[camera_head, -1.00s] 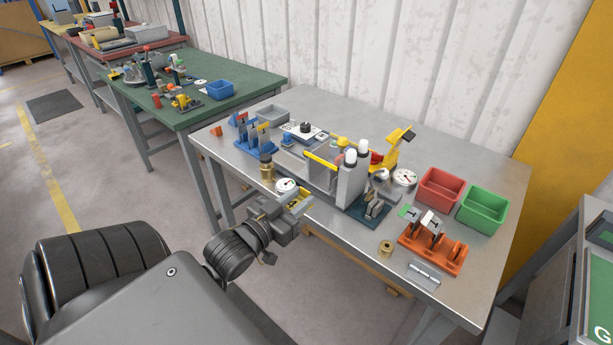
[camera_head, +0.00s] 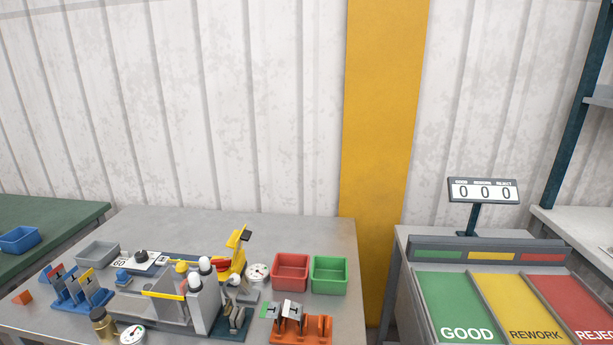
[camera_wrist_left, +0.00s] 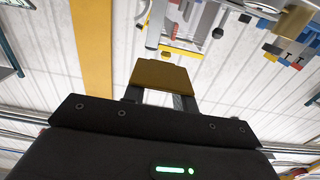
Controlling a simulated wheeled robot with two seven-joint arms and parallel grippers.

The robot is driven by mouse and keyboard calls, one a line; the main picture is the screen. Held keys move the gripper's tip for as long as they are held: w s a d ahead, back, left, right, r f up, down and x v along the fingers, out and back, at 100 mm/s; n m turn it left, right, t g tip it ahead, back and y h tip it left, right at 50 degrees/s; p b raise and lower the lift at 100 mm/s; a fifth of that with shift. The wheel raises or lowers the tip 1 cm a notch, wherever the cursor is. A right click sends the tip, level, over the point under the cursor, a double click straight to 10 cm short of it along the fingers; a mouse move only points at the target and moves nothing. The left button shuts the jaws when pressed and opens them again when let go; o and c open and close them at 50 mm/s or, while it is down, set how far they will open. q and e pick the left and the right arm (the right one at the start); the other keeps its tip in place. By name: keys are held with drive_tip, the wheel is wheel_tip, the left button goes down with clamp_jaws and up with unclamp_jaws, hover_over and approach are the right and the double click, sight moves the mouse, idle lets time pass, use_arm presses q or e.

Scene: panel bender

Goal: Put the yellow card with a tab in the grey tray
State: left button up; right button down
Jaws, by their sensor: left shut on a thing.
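My left gripper (camera_wrist_left: 160,98) shows in the left wrist view, shut on a dark-yellow card (camera_wrist_left: 160,73) that sticks out past the fingers. No tab can be made out on it from this angle. The left gripper is outside the head view. The grey tray (camera_head: 97,254) stands at the back left of the bench in the head view, behind a blue rack (camera_head: 80,294) with several upright cards, one with a yellow top. My right gripper is in neither view.
A grey bending machine (camera_head: 195,300) with a yellow bar fills the bench's middle. Red (camera_head: 291,271) and green (camera_head: 330,274) bins and an orange rack (camera_head: 301,327) are to its right. A sorting stand (camera_head: 455,300) is farther right. The bench's back strip is clear.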

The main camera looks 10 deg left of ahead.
use_arm(q)
drive_tip(key=w+d+f, duration=0.1)
drive_tip(key=w+d, duration=0.4)
drive_tip(key=d, duration=0.2)
drive_tip(key=w+d+r, duration=0.5)
drive_tip(key=r, duration=0.1)
drive_tip(key=shift+w+r, duration=0.2)
drive_tip(key=shift+w, duration=0.1)
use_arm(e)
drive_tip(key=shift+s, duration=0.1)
use_arm(q)
drive_tip(key=shift+d, duration=0.1)
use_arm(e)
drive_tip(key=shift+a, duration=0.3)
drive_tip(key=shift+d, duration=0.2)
